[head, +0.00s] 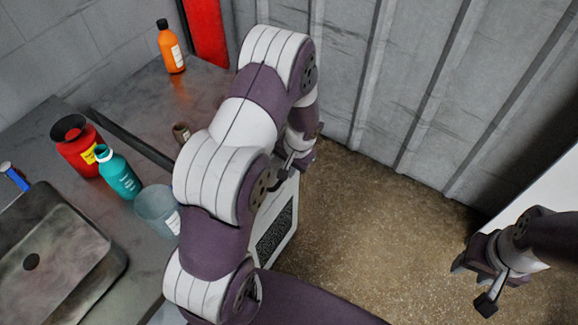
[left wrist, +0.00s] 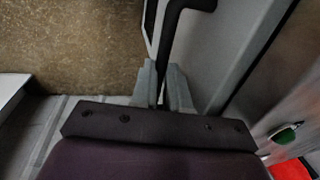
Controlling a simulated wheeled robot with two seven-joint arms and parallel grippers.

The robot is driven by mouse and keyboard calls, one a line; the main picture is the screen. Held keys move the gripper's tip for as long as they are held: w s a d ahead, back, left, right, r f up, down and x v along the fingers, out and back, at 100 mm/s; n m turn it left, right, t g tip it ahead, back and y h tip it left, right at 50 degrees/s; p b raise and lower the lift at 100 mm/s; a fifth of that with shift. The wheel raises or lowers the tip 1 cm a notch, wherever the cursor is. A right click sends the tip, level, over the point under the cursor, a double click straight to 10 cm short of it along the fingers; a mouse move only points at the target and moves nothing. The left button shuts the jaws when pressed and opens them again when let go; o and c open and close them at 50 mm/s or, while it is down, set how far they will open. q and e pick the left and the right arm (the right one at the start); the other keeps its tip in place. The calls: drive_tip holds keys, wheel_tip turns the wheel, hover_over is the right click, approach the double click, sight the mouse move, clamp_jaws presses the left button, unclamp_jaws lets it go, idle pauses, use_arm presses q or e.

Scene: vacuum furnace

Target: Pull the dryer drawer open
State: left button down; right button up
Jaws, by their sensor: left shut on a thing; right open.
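In the left wrist view my left gripper (left wrist: 166,82) is shut on a dark bar handle (left wrist: 171,35), which runs up from between its fingers. The handle stands in front of a pale grey panel (left wrist: 228,45), which seems to be the drawer front. In the head view my left arm covers most of the dryer; a white unit with a dark mesh panel (head: 275,236) shows below my left gripper (head: 286,177). Whether the drawer is out cannot be told. My right gripper (head: 474,284) is open and empty over the floor at the right.
The counter at the left holds a metal sink (head: 60,255), a red container (head: 76,150), a teal bottle (head: 118,172), a clear beaker (head: 156,210) and an orange bottle (head: 171,50). A corrugated wall (head: 410,80) stands behind. The brown floor (head: 350,220) between is clear.

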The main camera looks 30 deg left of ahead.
use_arm(q)
drive_tip(key=s+d+b, duration=0.2)
drive_tip(key=d+b, duration=0.1)
drive_tip(key=d, duration=2)
drive_tip(key=shift+d, duration=0.25)
drive_tip(key=c, duration=1.1)
unclamp_jaws()
drive_tip(key=shift+s+r, duration=0.1)
drive_tip(key=r, duration=0.4)
drive_tip(key=d+r, duration=0.1)
drive_tip(key=r, duration=0.3)
drive_tip(key=d+r, duration=0.1)
drive_tip(key=r, duration=0.3)
drive_tip(key=shift+s+d+r, duration=0.1)
drive_tip(key=shift+d+r, duration=0.15)
